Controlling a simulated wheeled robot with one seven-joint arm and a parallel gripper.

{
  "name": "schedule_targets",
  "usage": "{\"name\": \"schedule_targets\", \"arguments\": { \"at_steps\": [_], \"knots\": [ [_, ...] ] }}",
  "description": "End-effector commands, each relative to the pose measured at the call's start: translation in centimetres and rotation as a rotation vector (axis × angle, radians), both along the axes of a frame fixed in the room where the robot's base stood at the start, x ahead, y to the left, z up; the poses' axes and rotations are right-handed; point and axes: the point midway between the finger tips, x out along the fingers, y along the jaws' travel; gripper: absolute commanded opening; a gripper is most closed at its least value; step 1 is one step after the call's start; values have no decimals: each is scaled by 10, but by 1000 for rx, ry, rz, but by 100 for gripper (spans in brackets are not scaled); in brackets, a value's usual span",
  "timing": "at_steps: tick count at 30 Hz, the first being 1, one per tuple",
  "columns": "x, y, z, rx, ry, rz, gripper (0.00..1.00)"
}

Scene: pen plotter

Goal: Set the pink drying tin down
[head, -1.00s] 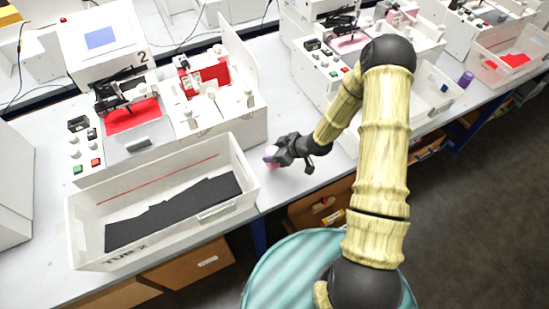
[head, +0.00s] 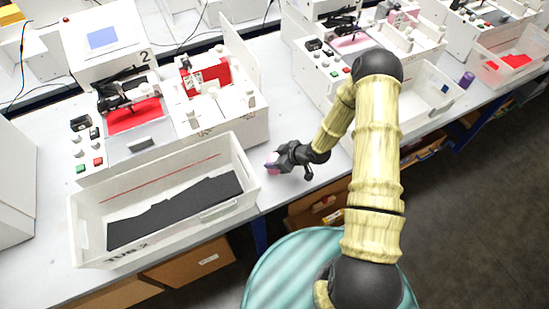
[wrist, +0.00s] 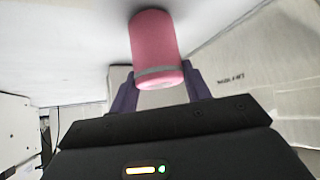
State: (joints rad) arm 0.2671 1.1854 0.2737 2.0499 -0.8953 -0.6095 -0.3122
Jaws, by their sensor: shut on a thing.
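The pink tin (wrist: 154,45) is a small cylinder with a grey band near its gripper-side end. In the wrist view it sits between the two purple fingers of my gripper (wrist: 160,88), which is shut on it.
The white tub (head: 80,215) with dark sheet inside stands left of my gripper. Plotter machine 2 (head: 155,115) is behind it, and another machine (head: 330,62) is at the back right. Bare bench (head: 285,120) lies around my gripper. A purple cylinder (head: 467,79) stands far right.

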Motion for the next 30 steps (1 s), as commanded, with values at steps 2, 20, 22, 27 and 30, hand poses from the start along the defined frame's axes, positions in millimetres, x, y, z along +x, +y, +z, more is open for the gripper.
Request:
{"name": "schedule_targets", "arguments": {
  "at_steps": [2, 20, 22, 27, 30],
  "knots": [
    [0, 0, -3, 0, 0, 0, 50],
    [-3, -7, 7, 0, -1, -1, 70],
    [-7, -13, 14, -1, -1, -1, 70],
    [-18, -31, 36, 0, -2, -4, 70],
    [-26, -42, 49, -1, -2, -4, 70]
  ]
}}
